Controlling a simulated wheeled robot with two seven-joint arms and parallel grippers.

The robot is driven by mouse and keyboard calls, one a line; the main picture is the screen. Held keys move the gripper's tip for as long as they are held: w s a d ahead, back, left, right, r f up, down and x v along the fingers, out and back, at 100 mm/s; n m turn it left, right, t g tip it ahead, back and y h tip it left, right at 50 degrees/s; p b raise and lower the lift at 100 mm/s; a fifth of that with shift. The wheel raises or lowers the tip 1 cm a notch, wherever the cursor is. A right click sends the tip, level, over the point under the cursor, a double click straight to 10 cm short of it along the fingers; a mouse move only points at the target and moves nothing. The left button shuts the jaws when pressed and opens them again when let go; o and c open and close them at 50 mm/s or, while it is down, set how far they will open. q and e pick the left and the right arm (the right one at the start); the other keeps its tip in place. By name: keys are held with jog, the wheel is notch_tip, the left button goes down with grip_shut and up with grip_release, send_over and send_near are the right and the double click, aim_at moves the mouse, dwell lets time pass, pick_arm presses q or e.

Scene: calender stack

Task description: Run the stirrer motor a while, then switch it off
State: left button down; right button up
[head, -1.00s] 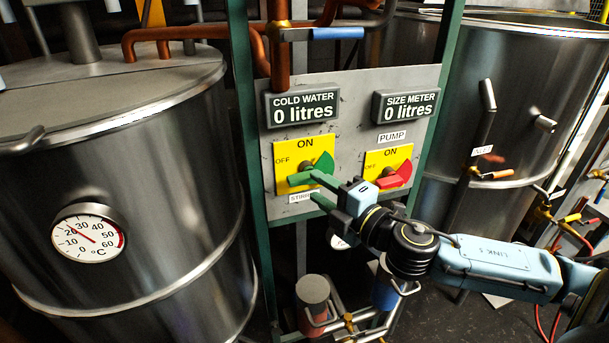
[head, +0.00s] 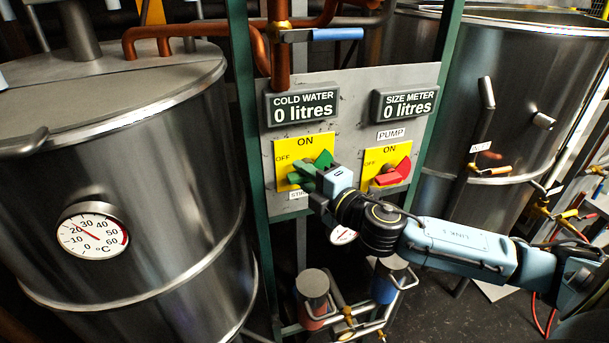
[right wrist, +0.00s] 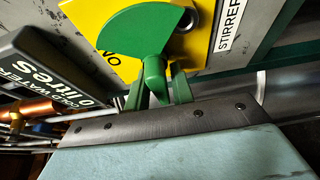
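The stirrer switch is a yellow plate (head: 284,150) with a green rotary knob (head: 322,160) on the grey panel, left of the pump switch. The knob's handle points left, to the OFF side. My right gripper (head: 303,174) has its green fingers at this handle. In the right wrist view the knob (right wrist: 150,35) shows from close up, its handle between my two fingers (right wrist: 157,92), which look closed on its sides. The STIRRER label (right wrist: 229,25) is beside it. My left gripper is not in view.
The pump switch's red knob (head: 393,174) sits close to the right of my gripper. Above are the cold water (head: 301,103) and size meter (head: 404,103) displays, both at 0 litres. Steel tanks stand left (head: 150,170) and right (head: 520,110). Green frame posts (head: 245,120) flank the panel.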

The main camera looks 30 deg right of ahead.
grip_shut()
